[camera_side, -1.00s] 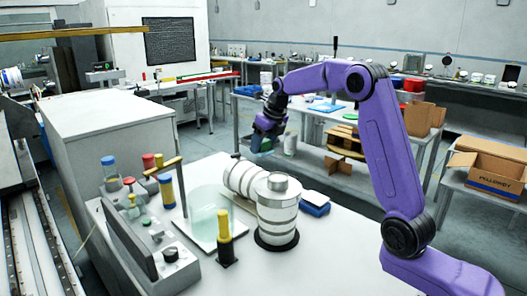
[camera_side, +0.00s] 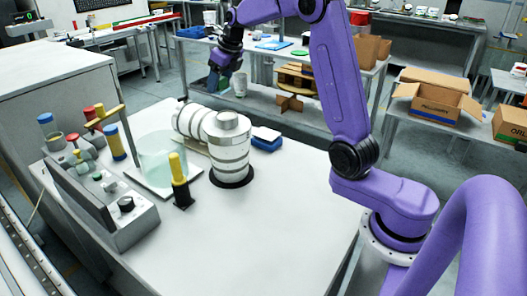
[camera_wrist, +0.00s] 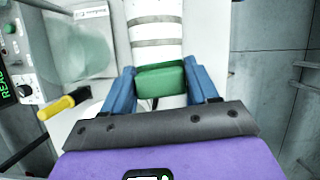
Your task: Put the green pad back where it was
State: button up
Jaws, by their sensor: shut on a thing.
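My gripper (camera_wrist: 160,88) has two blue fingers shut on the green pad (camera_wrist: 160,80), a small green block held across between them in the wrist view. In the side view my gripper (camera_side: 218,80) is held up in the air at the far end of the white table (camera_side: 275,215), beyond the lying white cylinder (camera_side: 190,120). The pad is hard to make out there. In the wrist view the white cylinder (camera_wrist: 156,30) shows just past the pad; I cannot tell the gap between them.
A banded white canister (camera_side: 230,150) stands on a dark round base. A blue block with a pale top (camera_side: 267,138) lies beside it. A yellow-handled tool (camera_side: 179,180), a clear glass plate (camera_side: 160,155) and a control box with bottles stand left. The table's front right is clear.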

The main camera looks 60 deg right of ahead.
jog(key=s+d+f+n+g+y, duration=0.15)
jog(key=s+n, duration=0.25)
jog(key=s, duration=0.5)
jog(key=s+d+f+n+y, duration=0.1)
jog(key=s+d+f+n, duration=0.2)
jog(key=s, duration=0.6)
jog(key=s+a+f+n+g+y, duration=0.1)
jog(key=s+a+n, duration=0.35)
jog(key=s, duration=0.35)
jog(key=s+a+f+n+g+y, duration=0.15)
jog(key=s+a+n, duration=0.3)
jog(key=s, duration=0.45)
send_over(278, 172)
jog(key=d, duration=0.2)
jog(key=shift+n+h, duration=0.4)
jog(key=f, duration=0.9)
jog(key=shift+s+a+f, duration=0.25)
jog(key=shift+f, duration=0.05)
jog(key=shift+w+d+f, duration=0.1)
jog(key=shift+w+f, duration=0.2)
jog(key=shift+f, duration=1.6)
jog(key=shift+f, duration=0.1)
